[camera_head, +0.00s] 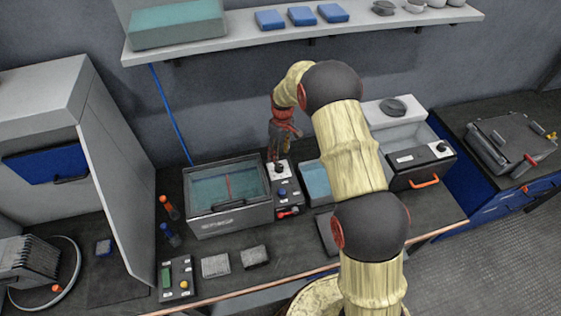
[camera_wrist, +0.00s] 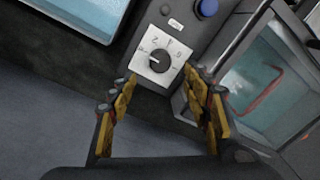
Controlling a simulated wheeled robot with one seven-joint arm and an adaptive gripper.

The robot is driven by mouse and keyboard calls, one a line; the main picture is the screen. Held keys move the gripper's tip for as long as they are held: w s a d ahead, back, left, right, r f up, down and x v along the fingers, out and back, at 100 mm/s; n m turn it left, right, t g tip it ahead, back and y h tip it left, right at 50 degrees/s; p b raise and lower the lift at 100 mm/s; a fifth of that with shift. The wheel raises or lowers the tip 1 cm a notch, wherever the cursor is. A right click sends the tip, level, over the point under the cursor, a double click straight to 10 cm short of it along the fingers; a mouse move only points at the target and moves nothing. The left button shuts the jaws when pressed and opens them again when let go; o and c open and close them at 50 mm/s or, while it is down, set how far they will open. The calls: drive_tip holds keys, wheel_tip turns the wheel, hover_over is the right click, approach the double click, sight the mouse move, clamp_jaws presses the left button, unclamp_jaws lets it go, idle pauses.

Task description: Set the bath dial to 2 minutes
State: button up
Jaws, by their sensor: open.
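The bath dial (camera_wrist: 158,62) is a dark round knob on a white square plate with printed marks. In the wrist view a pale pointer line on the knob seems to face left; its exact setting is too small to read. In the head view the dial (camera_head: 279,170) sits at the back of a narrow dark control box beside the bath (camera_head: 228,229). My gripper (camera_wrist: 160,76) is open, with one finger to each side of the dial in the wrist view. In the head view my gripper (camera_head: 277,157) points down above the dial; contact cannot be told.
A blue button (camera_wrist: 207,8) and a small label (camera_wrist: 176,24) are on the same box. The glass-lidded bath lies close on one side, another blue-topped tank (camera_head: 315,182) on the other. A shelf (camera_head: 240,42) runs along the wall behind.

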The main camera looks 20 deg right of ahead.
sight(279, 166)
drive_tip(key=f, duration=0.7)
drive_tip(key=shift+s+a+f, duration=0.1)
drive_tip(key=shift+a+f, duration=0.1)
drive_tip(key=shift+f, duration=0.2)
drive_tip(key=shift+c, duration=0.2)
drive_tip(key=c, duration=1.1)
